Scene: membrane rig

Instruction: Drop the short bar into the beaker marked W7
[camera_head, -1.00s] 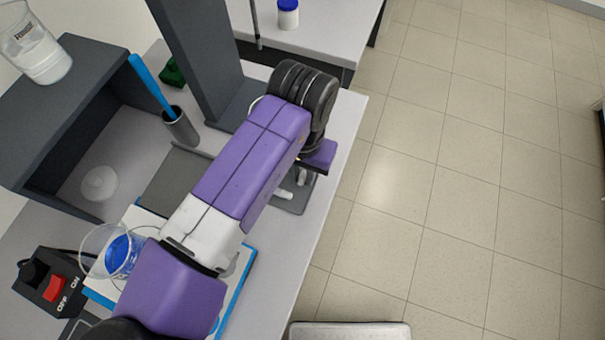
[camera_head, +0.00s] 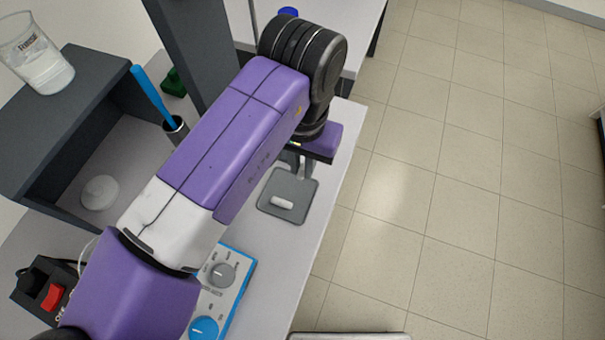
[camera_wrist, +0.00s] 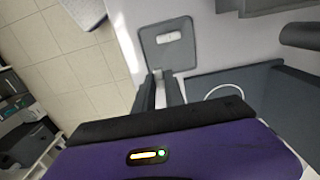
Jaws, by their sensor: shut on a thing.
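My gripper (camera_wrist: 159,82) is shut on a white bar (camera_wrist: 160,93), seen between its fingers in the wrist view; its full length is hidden. In the head view my gripper (camera_head: 299,163) is above the far end of a grey tray (camera_head: 268,205). Another white bar (camera_head: 282,203) lies on this tray; it also shows in the wrist view (camera_wrist: 168,37). A clear beaker (camera_head: 38,58) with white contents stands on the dark shelf at upper left. Its label is too small to read, and no W7 mark is legible.
A dark shelf unit (camera_head: 62,125) and an upright column (camera_head: 190,45) stand left of my arm. A holder with a blue-handled tool (camera_head: 150,95), a control box with knobs (camera_head: 222,285) and a red switch (camera_head: 52,297) are nearby. Floor lies to the right.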

